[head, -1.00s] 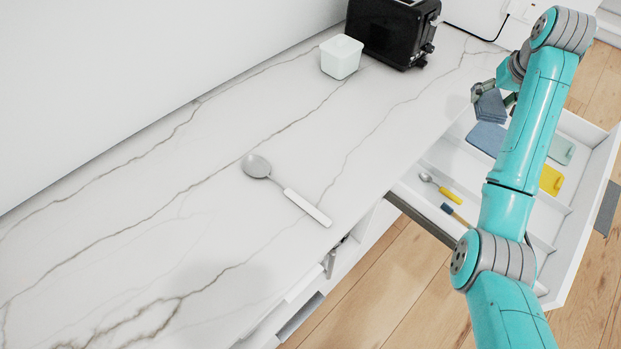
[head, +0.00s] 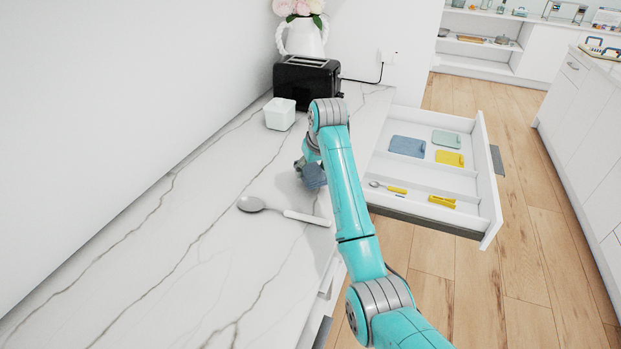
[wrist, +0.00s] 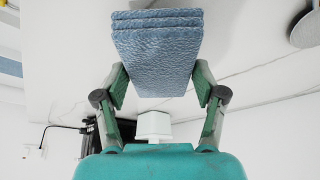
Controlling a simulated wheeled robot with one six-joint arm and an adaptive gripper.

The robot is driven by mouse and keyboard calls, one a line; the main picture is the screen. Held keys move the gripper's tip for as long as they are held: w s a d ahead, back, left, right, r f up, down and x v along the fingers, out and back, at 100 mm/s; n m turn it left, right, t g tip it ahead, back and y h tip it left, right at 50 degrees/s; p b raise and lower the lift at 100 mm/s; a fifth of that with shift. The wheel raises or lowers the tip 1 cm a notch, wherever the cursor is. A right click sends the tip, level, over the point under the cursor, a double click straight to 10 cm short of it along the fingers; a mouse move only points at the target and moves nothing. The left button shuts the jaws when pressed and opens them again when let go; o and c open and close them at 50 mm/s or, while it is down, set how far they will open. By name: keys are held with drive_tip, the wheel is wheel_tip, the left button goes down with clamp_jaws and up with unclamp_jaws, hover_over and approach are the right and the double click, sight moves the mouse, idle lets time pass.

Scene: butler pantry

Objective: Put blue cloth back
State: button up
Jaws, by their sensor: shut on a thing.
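My gripper (wrist: 158,90) is shut on a folded blue cloth (wrist: 157,55), seen close up in the wrist view. In the head view the blue cloth (head: 314,176) hangs from my gripper (head: 303,168), over the counter's right part, partly hidden by my arm. The open drawer (head: 487,190) is to the right of my arm. Inside its back compartment lies another flat blue cloth (head: 407,146), beside a pale green folded piece (head: 446,138) and a yellow one (head: 449,158).
A large spoon with a white handle (head: 252,204) lies on the marble counter (head: 170,260) near my gripper. A white container (head: 280,114) and a black toaster (head: 307,80) stand behind. A yellow-handled spoon (head: 388,188) and a yellow item (head: 441,202) lie in the drawer's front compartment.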

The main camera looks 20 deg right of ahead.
sight(314, 172)
drive_tip(key=shift+d+f, duration=0.15)
drive_tip(key=shift+f, duration=1.6)
drive_tip(key=shift+f, duration=0.15)
drive_tip(key=o, duration=1.1)
drive_tip(key=v, duration=1.1)
drive_tip(key=shift+s+d+r, duration=0.1)
drive_tip(key=shift+s+r, duration=0.15)
drive_tip(key=shift+r, duration=0.4)
